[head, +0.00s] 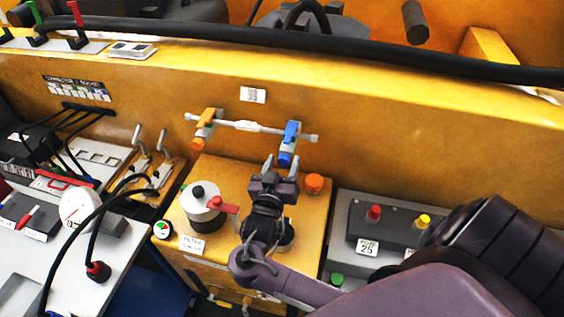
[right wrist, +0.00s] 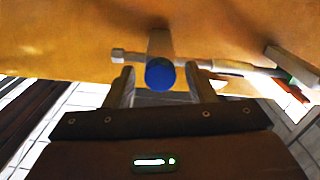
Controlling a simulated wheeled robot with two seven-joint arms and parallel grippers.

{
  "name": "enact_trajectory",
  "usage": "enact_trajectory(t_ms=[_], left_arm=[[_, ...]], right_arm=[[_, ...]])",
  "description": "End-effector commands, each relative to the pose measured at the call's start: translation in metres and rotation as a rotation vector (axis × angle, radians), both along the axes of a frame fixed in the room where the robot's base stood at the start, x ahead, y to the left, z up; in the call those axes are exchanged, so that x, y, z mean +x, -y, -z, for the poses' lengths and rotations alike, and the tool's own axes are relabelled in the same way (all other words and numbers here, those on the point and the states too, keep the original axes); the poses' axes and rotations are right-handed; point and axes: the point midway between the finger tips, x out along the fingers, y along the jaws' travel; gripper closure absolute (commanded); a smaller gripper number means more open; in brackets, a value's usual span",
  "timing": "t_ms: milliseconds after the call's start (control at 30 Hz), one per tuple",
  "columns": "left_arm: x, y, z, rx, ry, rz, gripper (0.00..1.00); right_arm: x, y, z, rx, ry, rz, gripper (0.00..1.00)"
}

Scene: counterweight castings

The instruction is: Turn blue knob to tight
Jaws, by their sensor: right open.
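The blue knob (head: 285,159) is at the lower end of the blue-handled valve (head: 291,133), on a grey pipe against the yellow wall. In the right wrist view the knob (right wrist: 160,75) shows as a round blue end face in the middle. My right gripper (head: 282,164) is open, with its fingers pointing at the wall. In the right wrist view one finger stands on each side of the knob, with gaps visible on both sides. I cannot tell how far the fingertips reach along it. My left gripper is not in view.
An orange-handled valve (head: 205,122) with an orange knob sits left on the same pipe (head: 245,126). Below are a yellow box with a white-and-black dial (head: 203,203), a red lever and an orange cap (head: 314,183). A thick black hose (head: 300,42) crosses above.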

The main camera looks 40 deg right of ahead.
Motion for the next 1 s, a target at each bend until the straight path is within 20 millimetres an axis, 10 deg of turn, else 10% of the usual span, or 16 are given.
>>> enact_trajectory(t_ms=[133, 467, 1000], left_arm=[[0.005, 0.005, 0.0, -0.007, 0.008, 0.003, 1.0], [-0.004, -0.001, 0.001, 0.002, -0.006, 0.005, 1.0], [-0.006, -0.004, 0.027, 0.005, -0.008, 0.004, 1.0]], right_arm=[[0.0, 0.0, 0.0, 0.0, 0.0, 0.0, 0.52], [0.0, 0.0, 0.0, 0.0, 0.0, 0.0, 0.94], [-0.001, 0.0, 0.005, 0.128, 0.146, 0.002, 0.94]])
